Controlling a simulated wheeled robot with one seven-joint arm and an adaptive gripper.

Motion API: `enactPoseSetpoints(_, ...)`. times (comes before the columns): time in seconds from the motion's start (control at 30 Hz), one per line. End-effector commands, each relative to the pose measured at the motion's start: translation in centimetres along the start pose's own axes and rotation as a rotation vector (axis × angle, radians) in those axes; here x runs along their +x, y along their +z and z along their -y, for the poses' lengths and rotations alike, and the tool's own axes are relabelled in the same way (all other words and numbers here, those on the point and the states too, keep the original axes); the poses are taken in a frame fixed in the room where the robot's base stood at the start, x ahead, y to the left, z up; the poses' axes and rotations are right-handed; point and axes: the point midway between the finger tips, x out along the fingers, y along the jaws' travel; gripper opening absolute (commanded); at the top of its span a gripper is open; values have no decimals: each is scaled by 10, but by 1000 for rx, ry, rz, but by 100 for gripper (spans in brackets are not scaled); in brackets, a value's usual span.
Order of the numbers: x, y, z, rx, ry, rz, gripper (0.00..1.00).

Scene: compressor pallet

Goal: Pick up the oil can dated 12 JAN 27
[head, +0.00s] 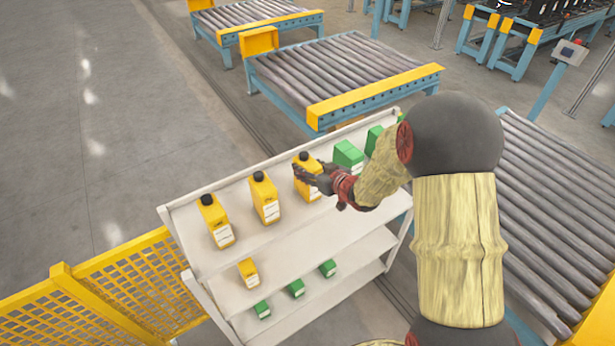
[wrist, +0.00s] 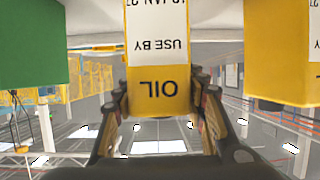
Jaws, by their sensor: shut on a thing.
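My gripper (head: 308,173) is shut on a yellow oil can (head: 305,190) with a black cap, the third yellow can from the left on the top shelf. In the wrist view this can (wrist: 158,90) is upside down between my two fingers (wrist: 160,105). It reads OIL and USE BY, with a date ending in JAN 27; the day digits are partly cut off by the frame edge. The can looks upright and in line with the others; I cannot tell whether its base touches the shelf. Two more yellow cans (head: 264,198) (head: 216,222) stand to its left.
Green boxes (head: 348,156) stand just right on the top shelf of the white rack (head: 290,232). Lower shelves hold a yellow can (head: 248,273) and small green boxes (head: 296,288). A yellow fence (head: 110,290) is at left; roller conveyors (head: 340,72) are behind and at right.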

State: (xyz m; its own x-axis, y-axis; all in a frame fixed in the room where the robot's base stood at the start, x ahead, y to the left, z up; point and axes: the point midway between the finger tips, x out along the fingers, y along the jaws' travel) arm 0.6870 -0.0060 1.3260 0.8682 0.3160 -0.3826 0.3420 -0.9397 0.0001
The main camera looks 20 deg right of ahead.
Motion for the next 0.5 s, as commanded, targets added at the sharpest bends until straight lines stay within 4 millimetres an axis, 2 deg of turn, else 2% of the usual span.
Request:
enactPoseSetpoints(0.23, -3, -10, -1, -4, 0, -5, 0)
enactPoseSetpoints(0.37, -10, -28, -1, -5, 1, -9, 0)
enactPoseSetpoints(0.5, -33, -42, -2, -4, 4, -8, 0)
